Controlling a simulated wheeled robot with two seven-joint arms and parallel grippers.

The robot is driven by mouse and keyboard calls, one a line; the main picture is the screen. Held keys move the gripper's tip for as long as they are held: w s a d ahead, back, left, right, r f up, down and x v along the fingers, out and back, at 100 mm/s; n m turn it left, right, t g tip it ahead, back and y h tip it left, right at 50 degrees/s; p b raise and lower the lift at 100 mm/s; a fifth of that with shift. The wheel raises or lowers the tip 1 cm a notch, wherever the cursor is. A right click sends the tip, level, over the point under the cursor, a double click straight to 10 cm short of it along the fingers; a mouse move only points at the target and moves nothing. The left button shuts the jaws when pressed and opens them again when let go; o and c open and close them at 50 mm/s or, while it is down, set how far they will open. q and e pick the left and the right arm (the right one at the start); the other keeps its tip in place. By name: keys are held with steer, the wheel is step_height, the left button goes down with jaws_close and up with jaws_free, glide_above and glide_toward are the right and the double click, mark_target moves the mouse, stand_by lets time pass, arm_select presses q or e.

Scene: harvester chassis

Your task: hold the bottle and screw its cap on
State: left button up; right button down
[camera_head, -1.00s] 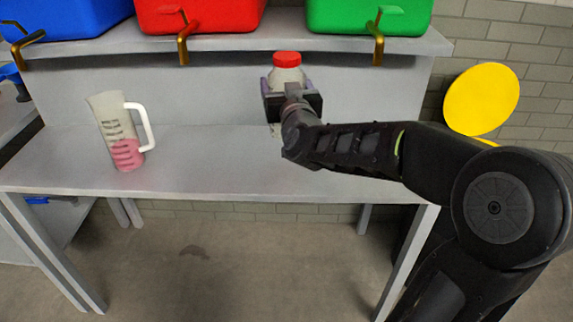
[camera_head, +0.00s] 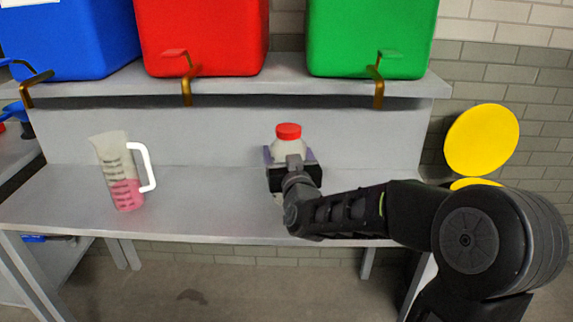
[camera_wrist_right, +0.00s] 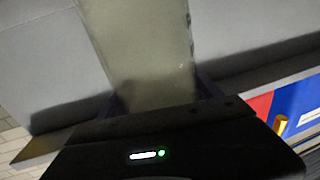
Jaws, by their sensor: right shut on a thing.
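A whitish bottle (camera_head: 289,147) with a red cap (camera_head: 288,131) stands upright above the middle of the workbench. The cap sits on the bottle's top; whether it is tight I cannot tell. My right gripper (camera_head: 291,160) is shut around the bottle's body from the near side and hides much of it. In the right wrist view the pale, translucent bottle body (camera_wrist_right: 145,45) lies between the fingers (camera_wrist_right: 160,92). Whether the bottle's base touches the bench is hidden. My left gripper is in neither view.
A jug (camera_head: 122,175) with pink liquid stands on the grey bench (camera_head: 210,205) to the left. The bench between jug and bottle is clear.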

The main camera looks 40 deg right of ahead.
steer(key=shift+f, duration=1.55)
steer(key=shift+f+b, duration=0.15)
steer(key=shift+b, duration=0.2)
steer(key=shift+c, duration=0.4)
jaws_free()
